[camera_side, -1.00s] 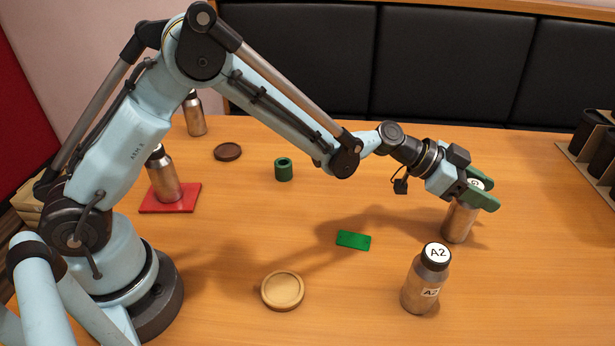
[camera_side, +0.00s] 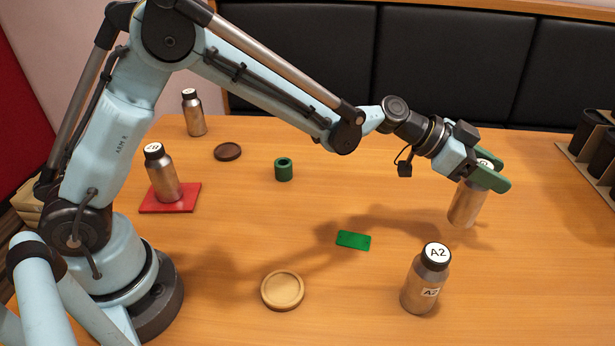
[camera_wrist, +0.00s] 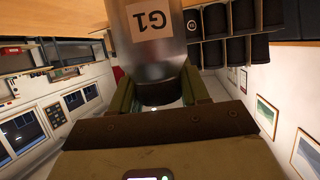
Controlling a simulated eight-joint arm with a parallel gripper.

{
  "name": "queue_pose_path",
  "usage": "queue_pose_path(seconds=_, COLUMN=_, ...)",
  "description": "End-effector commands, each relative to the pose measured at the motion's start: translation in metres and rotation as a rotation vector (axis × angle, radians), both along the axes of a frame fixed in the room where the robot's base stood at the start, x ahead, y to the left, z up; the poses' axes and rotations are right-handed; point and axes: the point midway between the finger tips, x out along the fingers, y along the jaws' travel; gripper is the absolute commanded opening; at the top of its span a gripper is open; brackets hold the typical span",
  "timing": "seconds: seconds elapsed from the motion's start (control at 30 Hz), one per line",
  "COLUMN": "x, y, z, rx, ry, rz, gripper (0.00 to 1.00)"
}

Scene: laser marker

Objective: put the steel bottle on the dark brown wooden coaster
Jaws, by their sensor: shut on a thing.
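My gripper (camera_side: 496,180) is shut on a steel bottle (camera_side: 467,206) at the right of the table, with the green fingers around its top. The bottle is near upright and appears slightly above the table. In the wrist view the held bottle (camera_wrist: 150,45) carries a pale label that seems to read G1, upside down. The dark brown wooden coaster (camera_side: 227,151) lies empty at the back left, far from my gripper.
Other steel bottles stand near the front right, labelled A2 (camera_side: 421,285), on a red mat (camera_side: 190,203), and at the back left (camera_side: 193,115). A dark rack (camera_side: 590,160) is far right.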

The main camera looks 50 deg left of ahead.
Motion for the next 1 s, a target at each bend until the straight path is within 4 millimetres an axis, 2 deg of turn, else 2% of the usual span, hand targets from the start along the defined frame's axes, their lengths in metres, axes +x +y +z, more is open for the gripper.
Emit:
queue_pose_path(seconds=0.03, x=-0.013, y=-0.010, z=0.006, rx=-0.001, ry=0.002, rz=-0.010, gripper=0.00)
queue_pose_path(seconds=0.3, x=-0.060, y=-0.039, z=0.039, rx=-0.001, ry=0.001, rz=-0.009, gripper=0.00)
queue_pose_path(seconds=0.5, x=-0.083, y=-0.054, z=0.056, rx=0.000, ry=0.000, rz=-0.006, gripper=0.00)
queue_pose_path(seconds=0.67, x=-0.091, y=-0.056, z=0.062, rx=0.000, ry=0.000, rz=0.005, gripper=0.00)
queue_pose_path(seconds=0.77, x=-0.088, y=-0.041, z=0.063, rx=0.001, ry=0.000, rz=0.051, gripper=0.00)
queue_pose_path(seconds=0.83, x=-0.083, y=-0.019, z=0.063, rx=0.001, ry=-0.001, rz=0.111, gripper=0.00)
queue_pose_path(seconds=0.97, x=-0.071, y=0.038, z=0.061, rx=0.001, ry=-0.001, rz=0.271, gripper=0.00)
queue_pose_path(seconds=1.0, x=-0.069, y=0.058, z=0.061, rx=0.001, ry=-0.001, rz=0.328, gripper=0.00)
